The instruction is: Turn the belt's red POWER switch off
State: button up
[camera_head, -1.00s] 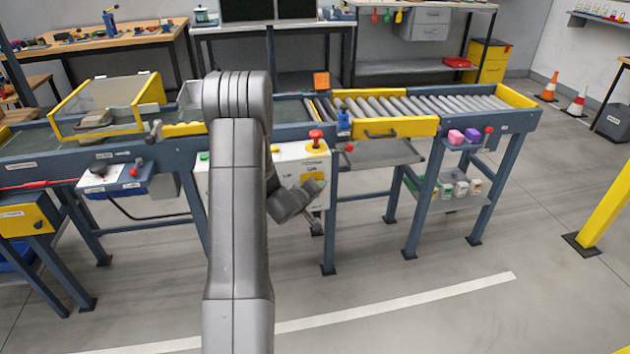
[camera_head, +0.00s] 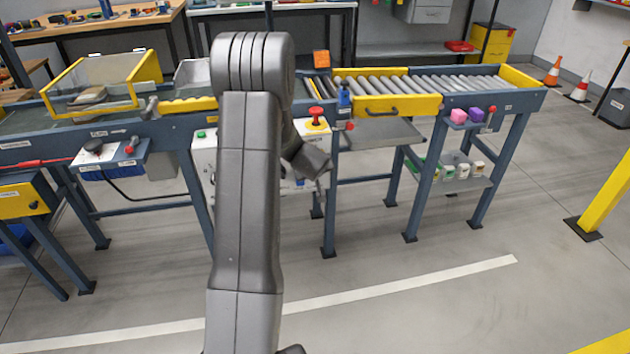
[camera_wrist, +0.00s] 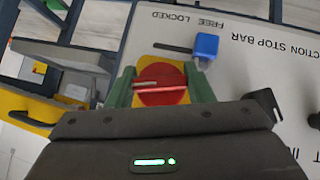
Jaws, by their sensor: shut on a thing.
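In the wrist view a round red switch (camera_wrist: 158,96) with a raised bar across it sits on a yellow plate on a pale panel. My gripper (camera_wrist: 161,80) has its two green fingers on either side of the red switch and is shut on it. The lettering POWER is not visible; my gripper body covers the panel below. In the head view my wrist is in front of the pale control box (camera_head: 205,158) under the belt, and my arm hides the fingers and the red switch.
A blue slider (camera_wrist: 206,46) by the words FREE and LOCKED is close to one finger. A red mushroom button (camera_head: 316,112) stands on the box top. The roller conveyor (camera_head: 420,84) runs right. The floor in front is clear.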

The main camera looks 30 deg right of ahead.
jog(key=shift+o, duration=0.2)
jog(key=b, duration=0.4)
jog(key=shift+w+d+f+m+y+b, duration=0.1)
jog(key=shift+f+m+y+b, duration=0.2)
jog(key=shift+f+y+b, duration=0.1)
jog(key=y+b, duration=0.1)
jog(key=b, duration=0.2)
jog(key=shift+r, duration=0.25)
jog(key=shift+r+m+t+y+b, duration=0.2)
jog(key=shift+m+t+y+b, duration=0.15)
jog(key=shift+b, duration=0.65)
jog(key=o, duration=1)
jog(key=shift+c, duration=0.2)
jog(key=p+v, duration=0.2)
jog(key=v, duration=1.2)
jog(key=shift+p, duration=0.4)
jog(key=shift+w+f, duration=0.1)
